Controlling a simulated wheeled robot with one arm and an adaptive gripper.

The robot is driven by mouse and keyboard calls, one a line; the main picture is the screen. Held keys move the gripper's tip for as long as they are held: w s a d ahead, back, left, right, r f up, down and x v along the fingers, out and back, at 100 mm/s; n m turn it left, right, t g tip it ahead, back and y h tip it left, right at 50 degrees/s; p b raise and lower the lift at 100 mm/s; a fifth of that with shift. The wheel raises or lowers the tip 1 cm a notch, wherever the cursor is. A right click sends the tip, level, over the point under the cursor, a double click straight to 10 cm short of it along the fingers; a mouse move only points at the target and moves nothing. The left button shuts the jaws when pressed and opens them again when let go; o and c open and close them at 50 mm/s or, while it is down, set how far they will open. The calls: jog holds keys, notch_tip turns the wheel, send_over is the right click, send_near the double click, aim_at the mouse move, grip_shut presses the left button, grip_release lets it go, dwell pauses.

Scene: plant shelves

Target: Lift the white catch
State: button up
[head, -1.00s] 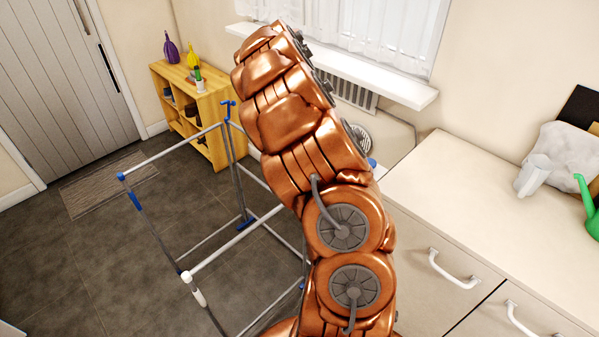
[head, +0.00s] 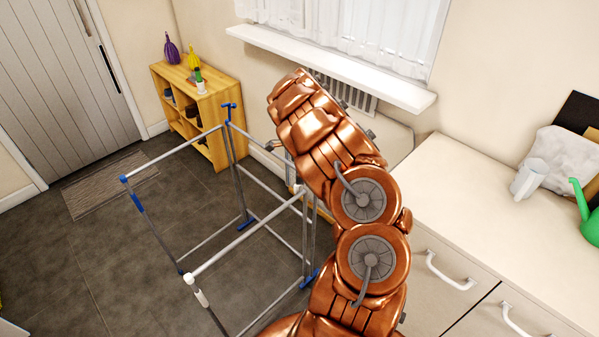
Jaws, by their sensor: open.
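A metal frame with grey bars (head: 245,247) and blue joints stands on the floor at the centre left. A white catch (head: 201,298) sits on its near left post, just below a white corner cap (head: 188,278). Another white fitting (head: 298,189) shows at the far end of the near top bar, beside my copper arm, partly hidden. My gripper (head: 275,147) shows only in part past the left edge of my arm, above the frame's right side. It is open, with nothing seen in it. Whether it touches the frame cannot be told.
A wooden shelf (head: 215,98) with vases and a small plant stands behind the frame. A window sill (head: 330,65) and radiator (head: 345,97) are at the back. A counter (head: 480,200) with a jug (head: 530,177) and green watering can (head: 581,200) fills the right.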

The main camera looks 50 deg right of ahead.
jog(key=shift+f, duration=0.5)
grip_shut()
dwell(0.4)
